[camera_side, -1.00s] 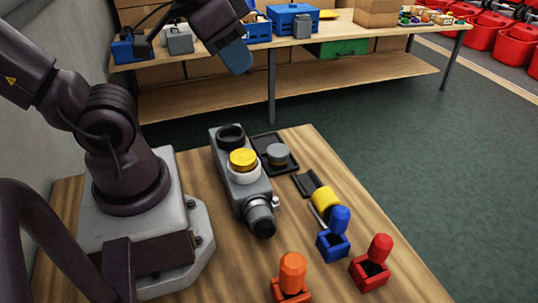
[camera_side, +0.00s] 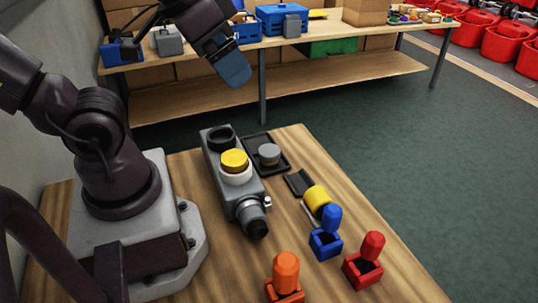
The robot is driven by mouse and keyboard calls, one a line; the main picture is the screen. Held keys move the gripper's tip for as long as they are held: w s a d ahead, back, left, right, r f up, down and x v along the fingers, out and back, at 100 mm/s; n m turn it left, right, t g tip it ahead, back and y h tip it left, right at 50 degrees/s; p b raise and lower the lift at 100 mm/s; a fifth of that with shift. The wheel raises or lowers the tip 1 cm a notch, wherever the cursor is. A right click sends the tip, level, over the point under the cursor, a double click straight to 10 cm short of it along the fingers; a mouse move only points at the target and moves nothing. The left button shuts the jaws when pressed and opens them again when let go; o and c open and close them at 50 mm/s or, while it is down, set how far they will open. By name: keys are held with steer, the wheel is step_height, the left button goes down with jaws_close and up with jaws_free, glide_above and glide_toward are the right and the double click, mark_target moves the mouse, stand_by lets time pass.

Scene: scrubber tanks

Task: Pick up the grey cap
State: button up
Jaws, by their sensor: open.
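The grey cap (camera_side: 269,154) is a short round piece. It rests in a shallow black tray (camera_side: 282,167) on the wooden table, just right of a grey tank unit (camera_side: 216,165). The unit carries a yellow cap (camera_side: 234,160) on a white collar (camera_side: 237,176) and a black ring (camera_side: 220,138) at its far end. My gripper (camera_side: 238,82) is high in the air, above and beyond the tray, apart from the cap. It is open and empty; its blue-grey fingers overlap from this side, so the gap is hidden.
A yellow cylinder (camera_side: 317,198) and a black block (camera_side: 299,183) lie right of the unit. Blue (camera_side: 327,240), red (camera_side: 363,268) and orange (camera_side: 285,280) pieces stand near the front. A back bench (camera_side: 340,45) holds boxes and cases.

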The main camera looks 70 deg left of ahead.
steer(key=n+g, duration=0.6)
steer(key=n, duration=1.4)
glide_above(270, 151)
step_height(270, 151, down, 21)
steer(key=f, duration=0.6)
steer(key=shift+s+d+f, duration=0.1)
steer(key=shift+d, duration=0.1)
steer(key=shift+a+f, duration=0.15)
steer(key=shift+f, duration=1.4)
steer(key=shift+a+f, duration=0.1)
steer(key=shift+f, duration=1.4)
steer(key=shift+c, duration=0.3)
